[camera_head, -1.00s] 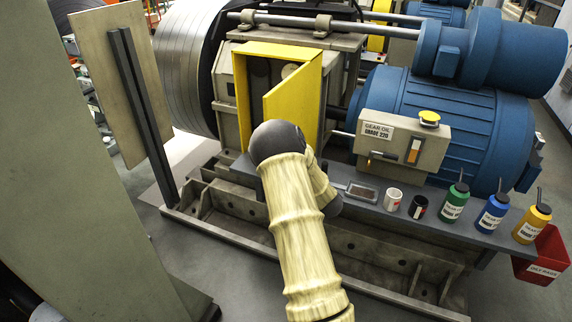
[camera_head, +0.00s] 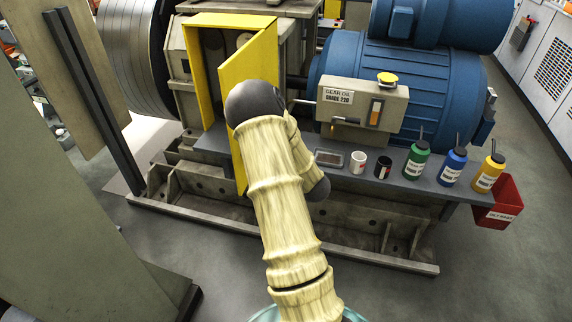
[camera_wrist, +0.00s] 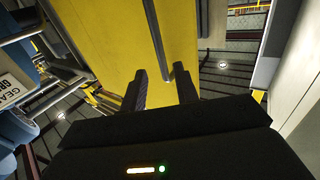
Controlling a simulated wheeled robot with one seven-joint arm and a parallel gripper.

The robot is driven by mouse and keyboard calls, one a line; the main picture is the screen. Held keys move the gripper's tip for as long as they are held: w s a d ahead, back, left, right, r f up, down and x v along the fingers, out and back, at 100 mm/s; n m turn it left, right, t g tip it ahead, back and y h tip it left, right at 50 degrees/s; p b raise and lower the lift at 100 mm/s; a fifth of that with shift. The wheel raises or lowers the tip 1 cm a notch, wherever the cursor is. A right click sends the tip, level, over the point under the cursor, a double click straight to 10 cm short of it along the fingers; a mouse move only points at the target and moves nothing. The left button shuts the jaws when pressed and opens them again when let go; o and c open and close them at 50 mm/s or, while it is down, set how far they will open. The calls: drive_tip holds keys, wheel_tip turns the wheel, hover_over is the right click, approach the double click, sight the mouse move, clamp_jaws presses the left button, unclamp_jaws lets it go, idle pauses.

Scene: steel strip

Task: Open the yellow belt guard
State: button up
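The yellow belt guard (camera_head: 199,80) is a box-like housing at the left of the blue motor. Its yellow door (camera_head: 247,64) stands ajar, its right edge at the housing and its left edge swung out toward me. A dark interior shows in the gap. In the wrist view the yellow door (camera_wrist: 112,38) fills the middle, with a slim dark handle bar (camera_wrist: 156,35) along it. My gripper (camera_wrist: 161,80) is open, its two dark fingers apart near the bar's lower end. I cannot tell whether they touch it. In the head view my arm hides the gripper and the door's lower part.
A tall board on a dark post (camera_head: 95,100) stands left. Open floor lies in front.

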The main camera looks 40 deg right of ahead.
drive_tip(key=s, duration=0.9)
drive_tip(key=shift+s+d+b, duration=0.3)
drive_tip(key=shift+d+b, duration=0.1)
drive_tip(key=shift+b, duration=0.05)
drive_tip(key=shift+c, duration=0.4)
idle(0.4)
drive_tip(key=shift+w, duration=0.1)
drive_tip(key=shift+c, duration=1)
drive_tip(key=w+a+f+m+g+h, duration=0.2)
drive_tip(key=a+g+h, duration=0.2)
drive_tip(key=a+g, duration=0.4)
drive_tip(key=s+a+r+n+g+y, duration=0.1)
drive_tip(key=s+a+g, duration=0.6)
drive_tip(key=s+a, duration=0.7)
drive_tip(key=shift+a+r+y, duration=0.2)
drive_tip(key=shift+a+y, duration=0.05)
drive_tip(key=shift+y, duration=0.45)
